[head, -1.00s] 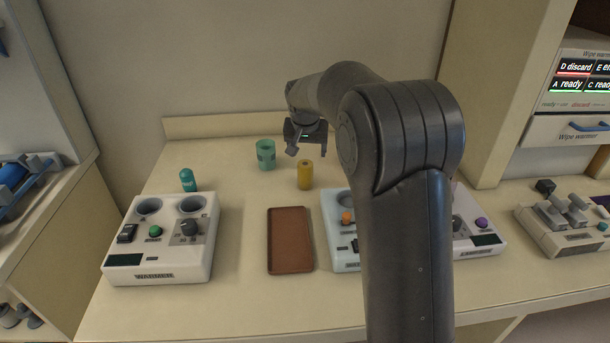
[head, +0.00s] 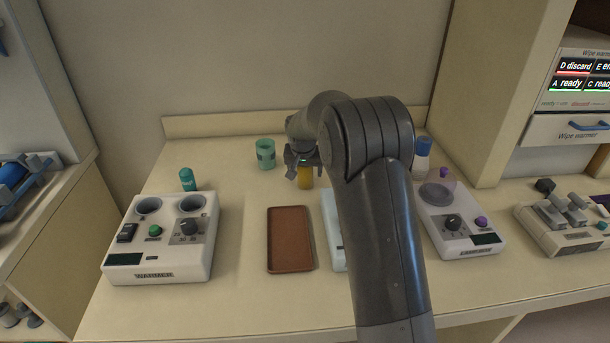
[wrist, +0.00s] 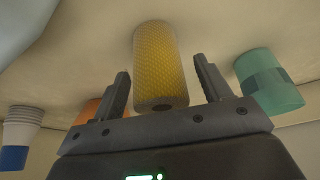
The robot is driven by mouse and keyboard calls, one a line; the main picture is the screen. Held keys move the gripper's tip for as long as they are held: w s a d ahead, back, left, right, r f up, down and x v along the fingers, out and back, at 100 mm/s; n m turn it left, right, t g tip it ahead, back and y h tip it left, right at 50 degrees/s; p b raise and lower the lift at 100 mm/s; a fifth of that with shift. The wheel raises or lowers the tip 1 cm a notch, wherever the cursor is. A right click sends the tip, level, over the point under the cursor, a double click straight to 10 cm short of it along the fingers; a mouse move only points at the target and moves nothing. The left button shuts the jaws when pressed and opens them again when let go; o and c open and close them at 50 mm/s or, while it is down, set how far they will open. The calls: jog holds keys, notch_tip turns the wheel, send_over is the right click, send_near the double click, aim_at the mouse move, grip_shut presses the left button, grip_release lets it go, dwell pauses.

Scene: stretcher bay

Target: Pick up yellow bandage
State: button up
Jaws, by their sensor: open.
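The yellow bandage (head: 305,180) is a small upright roll on the counter, behind the brown tray. In the wrist view the yellow bandage (wrist: 160,62) shows its textured side and lies between the two fingers, with gaps on both sides. My gripper (head: 302,172) is open at the bandage, and its fingers partly cover the bandage's upper part in the head view. In the wrist view my gripper (wrist: 162,88) has one finger on each side of the roll, apart from it.
A green cup-like roll (head: 265,154) stands close to the left of the bandage. A brown tray (head: 290,240) lies in front. A white warmer box (head: 160,255) and a teal bottle (head: 188,180) are at left. Another device (head: 462,215) and a blue-and-white bottle (head: 421,158) are at right.

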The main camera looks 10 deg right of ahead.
jog(key=shift+w+f, duration=0.15)
jog(key=shift+f, duration=0.1)
jog(key=c, duration=1.1)
jog(key=shift+r, duration=0.15)
